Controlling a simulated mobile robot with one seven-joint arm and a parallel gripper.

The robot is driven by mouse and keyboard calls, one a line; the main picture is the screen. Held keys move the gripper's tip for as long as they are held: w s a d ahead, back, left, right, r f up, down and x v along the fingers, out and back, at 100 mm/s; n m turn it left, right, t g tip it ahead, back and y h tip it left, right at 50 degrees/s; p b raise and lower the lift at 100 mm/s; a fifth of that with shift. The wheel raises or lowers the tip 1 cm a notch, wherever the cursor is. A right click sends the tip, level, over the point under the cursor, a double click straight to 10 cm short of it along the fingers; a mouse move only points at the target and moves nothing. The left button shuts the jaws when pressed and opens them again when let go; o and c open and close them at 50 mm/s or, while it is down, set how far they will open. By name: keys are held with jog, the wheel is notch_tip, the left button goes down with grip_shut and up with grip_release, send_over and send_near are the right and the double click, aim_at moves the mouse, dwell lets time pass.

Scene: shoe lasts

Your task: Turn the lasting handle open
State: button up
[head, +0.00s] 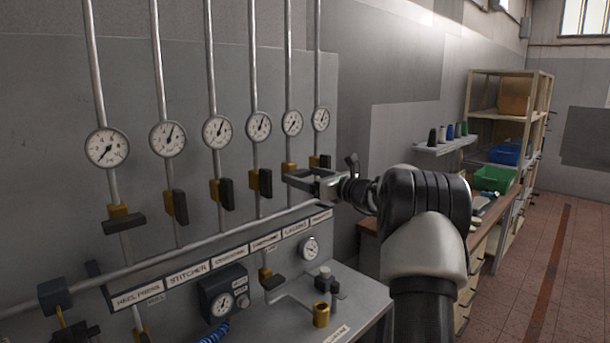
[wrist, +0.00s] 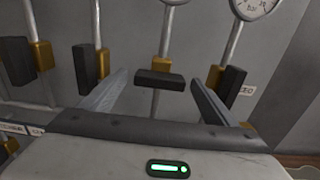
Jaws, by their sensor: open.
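The lasting handle (wrist: 160,79) is a short black bar on the fifth pipe from the left in the head view, above the label that reads as lasting (head: 296,229). In the wrist view it lies level, across its pipe. In the head view my gripper hides the handle, and only a bit of the brass valve body (head: 289,168) shows. My gripper (head: 288,177) is open in front of this valve. In the wrist view its fingers (wrist: 160,78) stand left and right of the handle, with gaps at both ends. I cannot tell how far the fingertips are from the panel.
Neighbouring black handles (head: 266,182) and (head: 325,161) stand upright along their pipes, close to my gripper. The heel press handle (head: 124,221) lies crosswise. Round gauges (head: 258,126) sit above. A sloping rail (head: 190,241) and grey bench (head: 350,296) lie below.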

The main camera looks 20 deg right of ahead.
jog(key=c, duration=1.1)
jog(key=shift+o, duration=0.2)
